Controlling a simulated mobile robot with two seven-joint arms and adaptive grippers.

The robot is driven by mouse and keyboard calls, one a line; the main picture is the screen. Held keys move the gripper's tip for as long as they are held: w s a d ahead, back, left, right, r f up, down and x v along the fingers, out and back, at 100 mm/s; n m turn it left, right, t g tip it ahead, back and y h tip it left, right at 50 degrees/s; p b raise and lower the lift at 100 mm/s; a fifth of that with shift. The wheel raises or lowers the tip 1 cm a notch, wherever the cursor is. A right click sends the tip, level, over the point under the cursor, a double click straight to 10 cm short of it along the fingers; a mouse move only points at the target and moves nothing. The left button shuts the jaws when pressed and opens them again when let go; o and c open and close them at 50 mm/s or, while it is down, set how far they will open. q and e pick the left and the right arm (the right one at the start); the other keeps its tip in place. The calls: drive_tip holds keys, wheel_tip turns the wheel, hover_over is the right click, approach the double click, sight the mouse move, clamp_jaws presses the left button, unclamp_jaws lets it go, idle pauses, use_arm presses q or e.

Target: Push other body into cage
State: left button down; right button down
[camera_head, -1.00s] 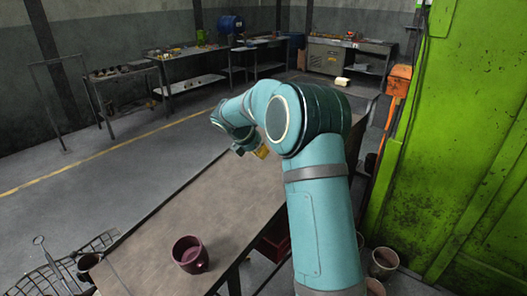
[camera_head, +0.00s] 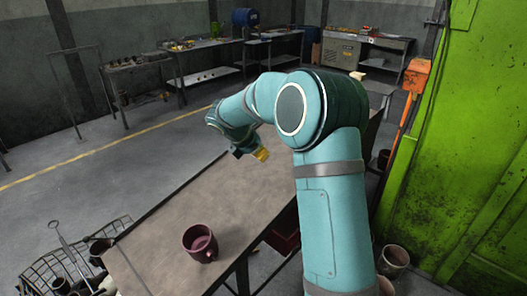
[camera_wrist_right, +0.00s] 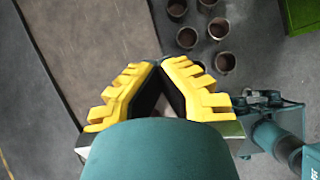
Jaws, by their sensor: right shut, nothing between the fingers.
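A dark red mug-like body (camera_head: 200,243) stands upright on the near end of the long table (camera_head: 165,262), with a handle at its lower right. A wire cage (camera_head: 40,272) is at the lower left, beyond the table's near left edge. It holds another dark body (camera_head: 100,252) and several others, partly cut off by the frame. My right gripper (camera_head: 262,155) is over the far part of the table, well apart from the red body. In the right wrist view its yellow fingers (camera_wrist_right: 160,64) are shut with nothing between them. My left gripper is out of view.
Several brown pots (camera_wrist_right: 187,38) stand on the floor beside the table; one (camera_head: 393,260) shows right of my arm. A green press (camera_head: 470,150) with an orange box (camera_head: 417,75) borders the right. The tabletop between gripper and red body is clear.

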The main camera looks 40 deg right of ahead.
drive_tip(key=a+f+b, duration=0.1)
drive_tip(key=a+f, duration=0.2)
drive_tip(key=a, duration=1.1)
drive_tip(key=shift+s+f, duration=0.15)
drive_tip(key=shift+s, duration=0.25)
idle(0.8)
drive_tip(key=shift+a, duration=0.15)
